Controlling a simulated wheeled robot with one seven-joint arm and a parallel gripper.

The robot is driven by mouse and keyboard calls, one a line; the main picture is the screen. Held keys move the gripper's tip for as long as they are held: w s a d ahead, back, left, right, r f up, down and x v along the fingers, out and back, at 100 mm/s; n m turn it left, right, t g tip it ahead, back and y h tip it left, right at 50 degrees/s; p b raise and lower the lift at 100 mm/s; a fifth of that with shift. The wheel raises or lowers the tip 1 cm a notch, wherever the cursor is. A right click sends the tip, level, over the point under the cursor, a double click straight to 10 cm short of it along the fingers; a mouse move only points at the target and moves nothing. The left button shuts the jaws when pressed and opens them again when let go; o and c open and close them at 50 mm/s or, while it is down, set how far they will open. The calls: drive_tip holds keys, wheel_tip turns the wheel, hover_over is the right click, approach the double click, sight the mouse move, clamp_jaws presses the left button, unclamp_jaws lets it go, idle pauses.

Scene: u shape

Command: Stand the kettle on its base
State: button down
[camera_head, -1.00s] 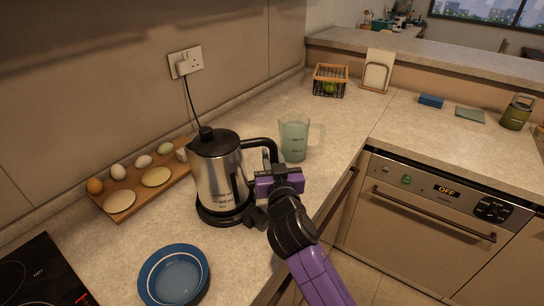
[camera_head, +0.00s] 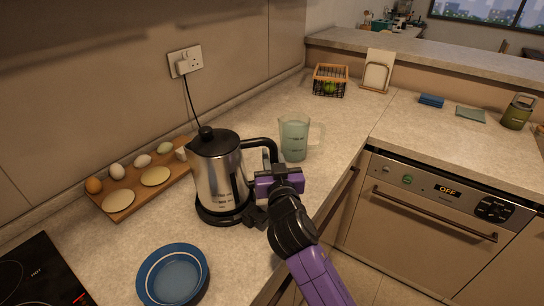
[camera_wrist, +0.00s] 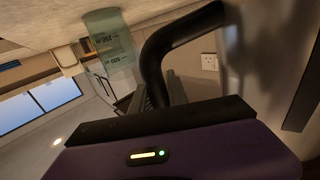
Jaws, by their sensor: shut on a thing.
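The steel kettle (camera_head: 222,178) with a black lid and black handle stands upright at the middle left of the counter. Its black base (camera_head: 222,212) shows beneath it; I cannot tell whether the kettle is fully seated on it. My gripper (camera_head: 268,182) is at the kettle's right side, shut on the black handle. In the wrist view the dark handle (camera_wrist: 165,50) curves down between the fingers, and part of the kettle's body is at the right edge. The fingertips are partly hidden.
A measuring jug (camera_head: 294,140) stands close behind my gripper. A blue bowl (camera_head: 173,275) is in front, with a dark hob (camera_head: 40,275) at the left. A cord hangs from the wall socket (camera_head: 186,62).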

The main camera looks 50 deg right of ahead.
drive_tip(key=shift+f+b, duration=0.3)
drive_tip(key=shift+b, duration=0.15)
drive_tip(key=c, duration=1.6)
unclamp_jaws()
drive_tip(key=shift+o, duration=0.2)
drive_tip(key=shift+f, duration=0.2)
drive_tip(key=b+v, duration=0.4)
drive_tip(key=v, duration=0.7)
drive_tip(key=shift+r, duration=0.1)
